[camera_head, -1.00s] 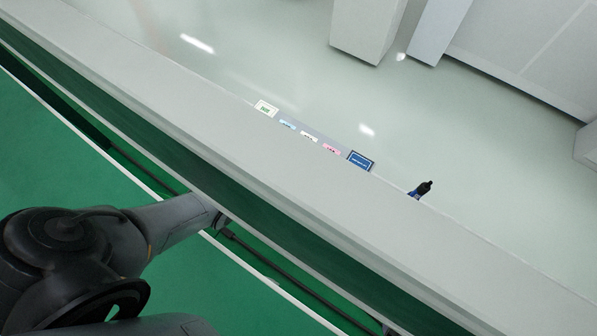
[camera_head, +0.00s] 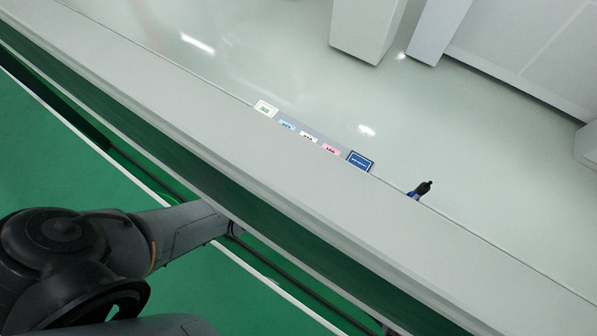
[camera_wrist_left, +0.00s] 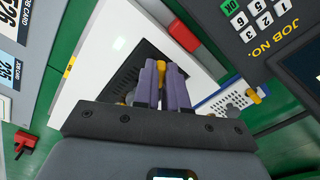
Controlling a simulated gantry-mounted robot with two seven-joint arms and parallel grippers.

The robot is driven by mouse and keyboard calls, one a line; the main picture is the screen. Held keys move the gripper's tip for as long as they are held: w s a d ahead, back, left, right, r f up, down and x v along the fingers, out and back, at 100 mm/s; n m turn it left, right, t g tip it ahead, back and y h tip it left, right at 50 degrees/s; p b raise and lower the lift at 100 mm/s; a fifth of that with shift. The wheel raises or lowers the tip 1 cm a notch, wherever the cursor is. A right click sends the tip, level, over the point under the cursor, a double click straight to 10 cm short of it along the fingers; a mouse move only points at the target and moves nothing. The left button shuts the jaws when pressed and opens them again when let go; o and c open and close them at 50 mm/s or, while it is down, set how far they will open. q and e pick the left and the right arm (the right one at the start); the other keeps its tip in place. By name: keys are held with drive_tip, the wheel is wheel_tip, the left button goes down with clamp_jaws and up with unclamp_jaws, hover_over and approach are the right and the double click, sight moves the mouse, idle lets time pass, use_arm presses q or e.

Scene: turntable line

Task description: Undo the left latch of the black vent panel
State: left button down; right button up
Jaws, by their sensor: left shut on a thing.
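The black vent panel (camera_wrist_left: 124,78) is set in a white housing in the left wrist view, tilted and partly hidden behind my gripper. My left gripper (camera_wrist_left: 164,76) has purple fingers and is shut on a yellow latch (camera_wrist_left: 161,66) at the panel's edge. Only a bit of this latch shows between the fingers. Another small yellow piece (camera_wrist_left: 70,67) sits at the far left edge of the housing. I cannot tell which side of the panel either one marks. In the head view only my left arm shows; its gripper is hidden. My right gripper is out of view.
A keypad box (camera_wrist_left: 268,35) is at upper right. A blue-edged white piece with a yellow knob (camera_wrist_left: 254,95) lies right of the gripper. A job-card board (camera_wrist_left: 14,60) is at left.

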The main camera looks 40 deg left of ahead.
use_arm(q)
drive_tip(key=n+b, duration=0.1)
drive_tip(key=n, duration=0.2)
drive_tip(key=shift+f+n, duration=0.15)
drive_tip(key=shift+n, duration=0.15)
drive_tip(key=shift+a+n+b, duration=0.1)
drive_tip(key=shift+n+b, duration=0.65)
drive_tip(key=shift+n, duration=0.75)
drive_tip(key=c, duration=1.2)
unclamp_jaws()
drive_tip(key=shift+o, duration=0.2)
wheel_tip(320, 180, up, 11)
drive_tip(key=p, duration=0.3)
